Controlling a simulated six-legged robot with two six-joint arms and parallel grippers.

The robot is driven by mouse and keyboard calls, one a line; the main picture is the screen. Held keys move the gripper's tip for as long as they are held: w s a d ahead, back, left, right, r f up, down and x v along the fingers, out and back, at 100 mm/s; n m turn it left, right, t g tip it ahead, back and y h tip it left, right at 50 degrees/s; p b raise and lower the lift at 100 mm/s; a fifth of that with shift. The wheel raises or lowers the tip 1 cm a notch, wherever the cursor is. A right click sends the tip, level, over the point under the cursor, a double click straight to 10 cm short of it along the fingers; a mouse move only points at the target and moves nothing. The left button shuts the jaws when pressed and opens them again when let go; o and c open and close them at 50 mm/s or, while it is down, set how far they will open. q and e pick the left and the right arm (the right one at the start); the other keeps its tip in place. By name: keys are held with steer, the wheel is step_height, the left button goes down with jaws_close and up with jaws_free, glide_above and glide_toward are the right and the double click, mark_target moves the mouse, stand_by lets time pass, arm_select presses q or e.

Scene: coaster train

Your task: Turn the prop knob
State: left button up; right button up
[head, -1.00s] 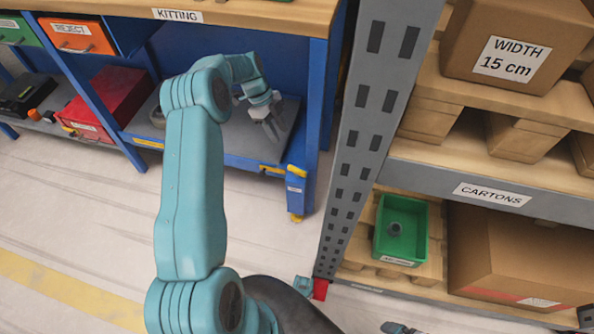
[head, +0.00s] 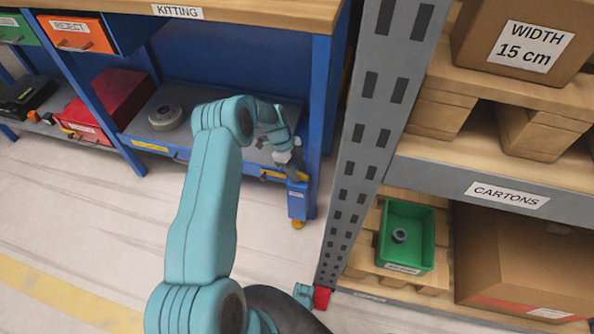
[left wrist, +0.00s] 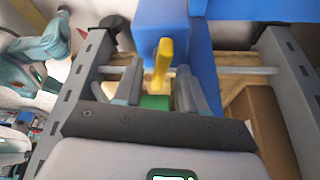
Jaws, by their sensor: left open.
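The yellow knob (head: 299,178) sits on top of a blue box (head: 297,203) fixed at the bench's right leg. In the left wrist view the yellow knob (left wrist: 162,62) is a narrow upright bar, lying between the two grey fingers. My left gripper (head: 290,160) is open, just above the knob and partly covering it in the head view. In the left wrist view the gripper (left wrist: 159,70) has gaps beside the knob; I cannot tell whether either finger touches it. The box label is too small to read.
The blue bench frame (head: 319,110) and grey perforated rack post (head: 366,130) stand close to the box. A green bin (head: 418,265) and cartons (head: 520,255) fill the rack. A round grey disc (head: 166,117) lies on the bench's lower shelf. The floor in front is clear.

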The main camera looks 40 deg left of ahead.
arm_select(q)
jaws_close()
